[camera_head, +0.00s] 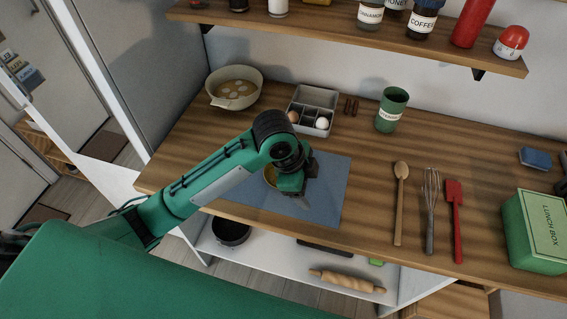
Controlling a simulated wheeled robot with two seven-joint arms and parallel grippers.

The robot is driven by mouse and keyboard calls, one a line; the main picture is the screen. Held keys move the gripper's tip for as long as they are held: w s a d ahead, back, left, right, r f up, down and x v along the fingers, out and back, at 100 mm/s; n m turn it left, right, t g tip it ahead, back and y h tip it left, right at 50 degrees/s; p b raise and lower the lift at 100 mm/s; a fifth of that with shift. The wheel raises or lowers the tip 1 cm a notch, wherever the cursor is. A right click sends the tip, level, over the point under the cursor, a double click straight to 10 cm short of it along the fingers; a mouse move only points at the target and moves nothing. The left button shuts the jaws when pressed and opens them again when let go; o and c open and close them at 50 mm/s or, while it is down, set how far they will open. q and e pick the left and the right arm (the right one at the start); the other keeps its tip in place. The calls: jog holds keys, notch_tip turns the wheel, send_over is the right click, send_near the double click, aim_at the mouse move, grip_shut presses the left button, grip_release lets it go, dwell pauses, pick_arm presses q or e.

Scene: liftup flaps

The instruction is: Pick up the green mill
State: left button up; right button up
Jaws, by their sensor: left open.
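My left gripper (303,196) is open and points down over the blue mat (325,205) on the wooden counter. I cannot make out a thing that is clearly a green mill. A green, labelled, open-topped cylinder (391,110) stands upright at the back of the counter, apart from the gripper. A small green thing (376,262) on the lower shelf is too small to tell. My right gripper is not in view.
A pot (234,88) and a grey egg tray (314,104) stand at the back left. A wooden spoon (399,200), whisk (430,210) and red spatula (454,220) lie to the right, beside a green lunch box (535,232). A wall shelf (420,50) overhangs the back.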

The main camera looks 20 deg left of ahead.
pick_arm(q)
jog(key=w+a+r+m+g+y, duration=0.1)
jog(key=w+a+r+m+y, duration=0.2)
jog(key=r, duration=0.4)
jog(key=w+a+r+m+g+y, duration=0.1)
jog(key=w+a+r+m, duration=0.2)
jog(key=w+a+r, duration=0.25)
jog(key=f, duration=0.2)
jog(key=f+p, duration=0.1)
jog(key=f, duration=0.4)
jog(key=shift+w+d+f, duration=0.2)
jog(key=shift+d+f, duration=0.1)
jog(key=shift+f, duration=0.1)
jog(key=f, duration=0.1)
jog(key=f+p, duration=0.2)
jog(key=f, duration=0.1)
jog(key=shift+w+a+f, duration=0.1)
jog(key=shift+a, duration=0.15)
jog(key=shift+f, duration=0.45)
grip_shut()
